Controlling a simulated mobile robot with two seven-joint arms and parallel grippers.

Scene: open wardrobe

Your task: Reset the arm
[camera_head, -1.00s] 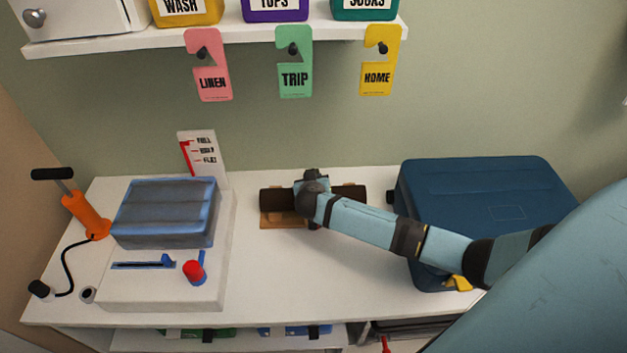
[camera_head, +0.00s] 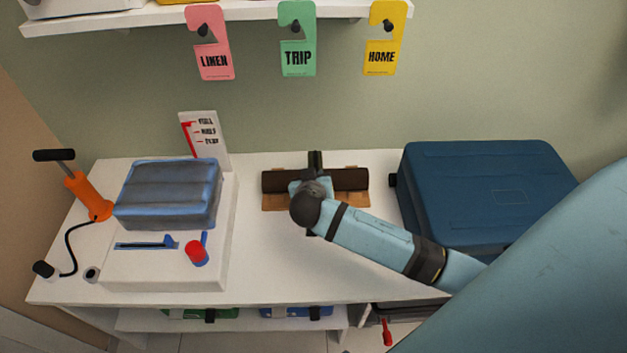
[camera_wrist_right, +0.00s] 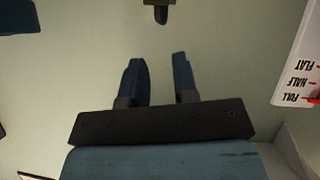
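My right arm (camera_head: 385,245) comes in from the right in the head view and reaches over the middle of the white tabletop. Its rounded dark joint (camera_head: 307,205) is in front of a dark brown bar on a tan base (camera_head: 348,182). My right gripper (camera_wrist_right: 158,60) shows in the right wrist view with two dark blue fingers apart and nothing between them. It faces the green wall. In the head view its fingers are hidden or cannot be made out. My left gripper is not in view.
A blue suitcase (camera_head: 490,195) stands right of the arm. A white device (camera_head: 150,275) with a blue-grey bundle (camera_head: 168,195) is at left, beside an orange pump (camera_head: 88,197). Pink, green (camera_head: 297,40) and yellow tags hang under the shelf (camera_head: 120,20). The tabletop front centre is clear (camera_head: 270,270).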

